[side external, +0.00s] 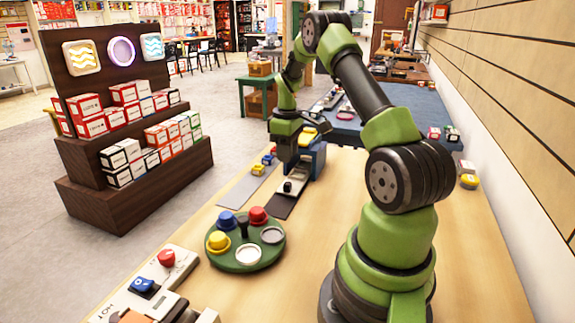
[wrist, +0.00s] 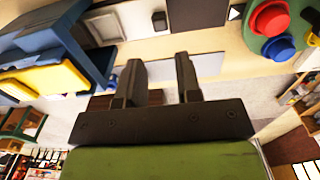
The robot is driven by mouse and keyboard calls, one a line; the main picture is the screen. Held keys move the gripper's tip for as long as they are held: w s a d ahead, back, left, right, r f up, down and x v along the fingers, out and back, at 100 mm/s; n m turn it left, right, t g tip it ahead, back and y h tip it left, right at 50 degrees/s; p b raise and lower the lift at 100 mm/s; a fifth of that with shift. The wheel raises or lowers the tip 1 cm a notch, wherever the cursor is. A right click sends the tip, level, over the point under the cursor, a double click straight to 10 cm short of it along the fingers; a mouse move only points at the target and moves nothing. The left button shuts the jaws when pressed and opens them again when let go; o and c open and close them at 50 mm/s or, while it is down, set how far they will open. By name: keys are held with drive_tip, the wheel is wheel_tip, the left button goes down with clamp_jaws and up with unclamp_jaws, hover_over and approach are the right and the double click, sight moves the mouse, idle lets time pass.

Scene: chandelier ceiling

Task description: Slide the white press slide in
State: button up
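The white press slide (side external: 298,181) is a pale plate with a dark knob (side external: 288,187), sticking out at the front of the blue press (side external: 319,160). My gripper (side external: 286,160) hangs above the slide, close to the press. In the wrist view my gripper's fingers (wrist: 160,70) stand apart with nothing between them. They are offset from the knob. I cannot tell their exact height above it.
A dark mat (side external: 281,206) and a grey mat (side external: 240,192) lie in front of the press. A green round tray (side external: 248,262) with red, blue and yellow pieces stands nearer. A button panel (side external: 150,280) is at the front left. The wooden tabletop right of the tray is clear.

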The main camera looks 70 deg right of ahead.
sight(288, 183)
drive_tip(key=shift+r, duration=0.25)
drive_tip(key=shift+o, duration=1.4)
drive_tip(key=shift+s+n, duration=0.1)
drive_tip(key=shift+n, duration=0.3)
drive_tip(key=n, duration=0.1)
drive_tip(key=n+h, duration=0.1)
drive_tip(key=shift+s+a+f+n+g, duration=0.15)
drive_tip(key=shift+s+a+n+g, duration=0.15)
drive_tip(key=shift+g, duration=0.1)
drive_tip(key=f+n+h, duration=0.1)
drive_tip(key=f+n, duration=0.2)
drive_tip(key=n, duration=0.2)
drive_tip(key=f+n+h, duration=0.1)
drive_tip(key=f+n, duration=0.2)
drive_tip(key=n, duration=0.1)
drive_tip(key=f+n+h, duration=0.1)
drive_tip(key=f+n, duration=0.2)
drive_tip(key=n, duration=0.2)
drive_tip(key=shift+w+d+f+n+t, duration=0.15)
drive_tip(key=shift+w+d+n+t, duration=0.15)
drive_tip(key=shift+w+t, duration=0.1)
clamp_jaws()
